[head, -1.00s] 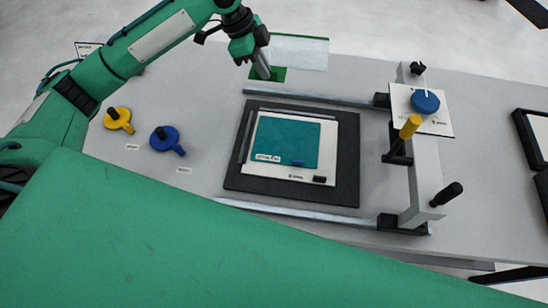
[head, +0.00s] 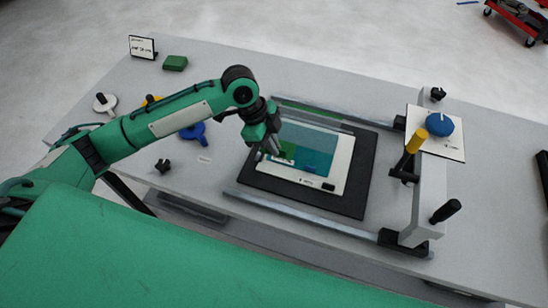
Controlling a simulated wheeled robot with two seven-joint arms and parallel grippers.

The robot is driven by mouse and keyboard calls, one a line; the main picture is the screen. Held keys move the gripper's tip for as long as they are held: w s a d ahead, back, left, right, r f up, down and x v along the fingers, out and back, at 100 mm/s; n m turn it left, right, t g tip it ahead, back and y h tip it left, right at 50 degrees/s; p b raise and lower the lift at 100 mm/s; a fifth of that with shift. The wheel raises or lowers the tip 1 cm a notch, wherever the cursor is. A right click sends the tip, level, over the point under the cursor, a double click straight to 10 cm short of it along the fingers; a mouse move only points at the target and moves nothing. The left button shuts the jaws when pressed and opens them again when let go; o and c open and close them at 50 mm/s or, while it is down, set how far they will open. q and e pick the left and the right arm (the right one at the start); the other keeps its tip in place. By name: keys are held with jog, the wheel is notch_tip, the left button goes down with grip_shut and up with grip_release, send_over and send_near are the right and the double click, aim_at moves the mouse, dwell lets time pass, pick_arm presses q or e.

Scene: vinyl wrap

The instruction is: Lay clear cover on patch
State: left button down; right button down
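The patch (head: 318,161) is a teal rectangle on a white card (head: 338,170) lying on a dark mat (head: 361,160). The clear cover (head: 318,138) is a see-through sheet with a green strip along its far edge and a green tab at its near left. It overlaps the far part of the patch in the head view. I cannot tell whether it touches. My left gripper (head: 272,152) is at the patch's left side, its fingers at the tab, and it appears shut on the cover. The finger contact is partly hidden. My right gripper is out of view.
Rails flank the mat. A grey bridge (head: 430,190) with a yellow handle (head: 416,142) and a white plate with a blue knob (head: 440,125) stands right. White (head: 104,104) and blue (head: 193,132) knobbed tools, a green block (head: 175,63) and a sign (head: 142,47) are left.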

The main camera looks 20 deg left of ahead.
pick_arm(q)
notch_tip(320, 180, down, 4)
jog(key=shift+f, duration=0.1)
notch_tip(320, 180, down, 4)
jog(key=shift+r+p, duration=0.1)
jog(key=shift+p, duration=0.55)
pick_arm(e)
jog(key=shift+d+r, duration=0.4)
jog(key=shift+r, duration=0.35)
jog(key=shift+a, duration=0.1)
pick_arm(q)
jog(key=c, duration=2.1)
grip_release()
jog(key=o, duration=0.5)
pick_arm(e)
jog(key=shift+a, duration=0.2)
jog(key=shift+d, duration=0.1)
